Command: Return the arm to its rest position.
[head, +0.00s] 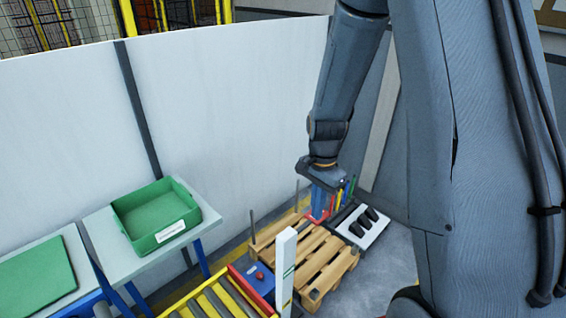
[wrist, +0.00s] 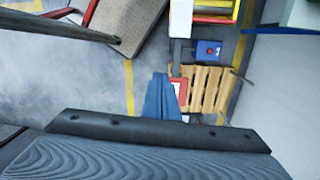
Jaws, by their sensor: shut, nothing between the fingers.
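My arm hangs down at the right of the head view. My gripper (head: 319,203) is at its lower end, with blue fingers pointing down. It appears in front of the wooden pallet's far end, and I cannot tell its height above it. In the wrist view my gripper (wrist: 161,100) shows as blue fingers close together, with nothing held between them. The pallet (wrist: 207,88) lies beyond the fingers and to their right. A red-edged white item (wrist: 180,90) shows just beside the fingertips; whether they touch cannot be told.
The wooden pallet (head: 322,262) stands on the floor. A roller conveyor (head: 215,303) with yellow rails and a blue box with a red button (head: 258,276) are in front. A green bin (head: 157,214) sits on a table at left. A white board with black parts (head: 358,226) lies right of the pallet.

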